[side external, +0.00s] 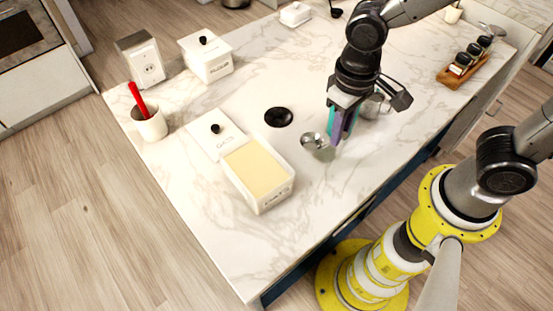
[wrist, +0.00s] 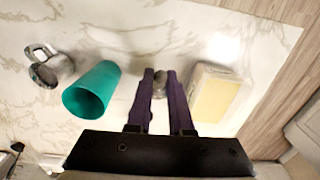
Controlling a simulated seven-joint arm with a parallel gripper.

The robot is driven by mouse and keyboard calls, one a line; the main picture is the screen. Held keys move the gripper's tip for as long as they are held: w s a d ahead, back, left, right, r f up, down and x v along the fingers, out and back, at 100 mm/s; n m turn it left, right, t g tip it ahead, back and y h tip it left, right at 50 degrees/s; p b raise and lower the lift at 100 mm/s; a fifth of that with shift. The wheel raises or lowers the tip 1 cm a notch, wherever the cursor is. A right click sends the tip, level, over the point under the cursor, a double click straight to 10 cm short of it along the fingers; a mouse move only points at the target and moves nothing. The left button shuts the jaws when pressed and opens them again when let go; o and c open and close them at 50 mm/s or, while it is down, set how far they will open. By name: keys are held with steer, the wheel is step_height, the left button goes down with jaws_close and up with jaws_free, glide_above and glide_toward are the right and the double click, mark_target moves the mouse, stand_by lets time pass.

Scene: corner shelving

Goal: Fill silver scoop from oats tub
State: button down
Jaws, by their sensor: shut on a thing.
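The silver scoop (side external: 315,141) is at the tips of my gripper (side external: 335,142), just over or on the marble counter; I cannot tell if it touches. In the wrist view, the scoop (wrist: 160,83) shows between the purple fingers, which are shut on it; its handle is mostly hidden. The oats tub (side external: 265,194) is white and open, filled with pale yellow oats nearly to the rim. It stands left of and nearer the camera than the scoop, apart from it. In the wrist view, the tub (wrist: 204,71) is right of the fingers.
A teal cup (wrist: 98,84) and a metal mug (wrist: 64,68) stand left of the fingers. The OATS lid piece (side external: 203,128) lies behind the tub. A black disc (side external: 279,117) lies between it and my gripper. A white crock (side external: 152,127) and flour box (side external: 210,66) stand farther left.

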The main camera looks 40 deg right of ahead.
stand_by(0.5)
step_height(320, 180, up, 13)
steer(key=w+a+n, duration=0.8)
steer(key=w+n, duration=0.1)
steer(key=n, duration=0.7)
steer(key=shift+n, duration=0.5)
steer(key=shift+w+a+f, duration=0.1)
steer(key=shift+a+f, duration=0.05)
steer(key=shift+f, duration=1.05)
steer(key=shift+w+a+f, duration=0.1)
steer(key=shift+a+f, duration=0.05)
steer(key=shift+f, duration=1)
steer(key=shift+f, duration=5.85)
